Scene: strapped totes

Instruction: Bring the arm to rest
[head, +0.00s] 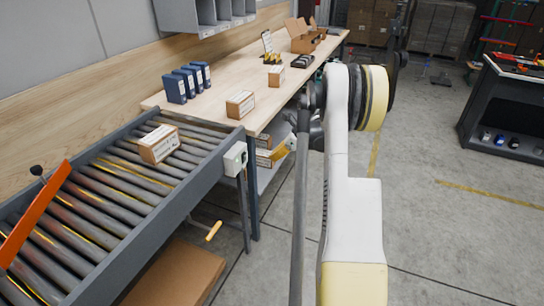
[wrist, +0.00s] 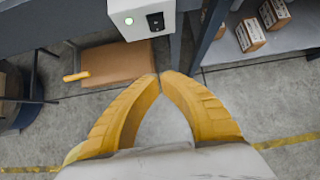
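My gripper (wrist: 160,75) shows in the wrist view with its two yellow fingers bent inward and their tips meeting. Nothing is held between them. It hangs over the concrete floor, with the grey control box (wrist: 141,17) just beyond the fingertips in the picture. In the head view my white arm reaches forward right of the conveyor and workbench. There the gripper is partly hidden behind my arm, beside the near end of the bench; only some yellow of it shows.
A roller conveyor (head: 112,180) carries a small carton (head: 159,144) and has an orange bar across it. The wooden workbench (head: 222,92) holds cartons and blue binders (head: 187,82). A brown box (wrist: 118,63) lies on the floor below. The floor right of my arm is open up to a dark cabinet (head: 505,110).

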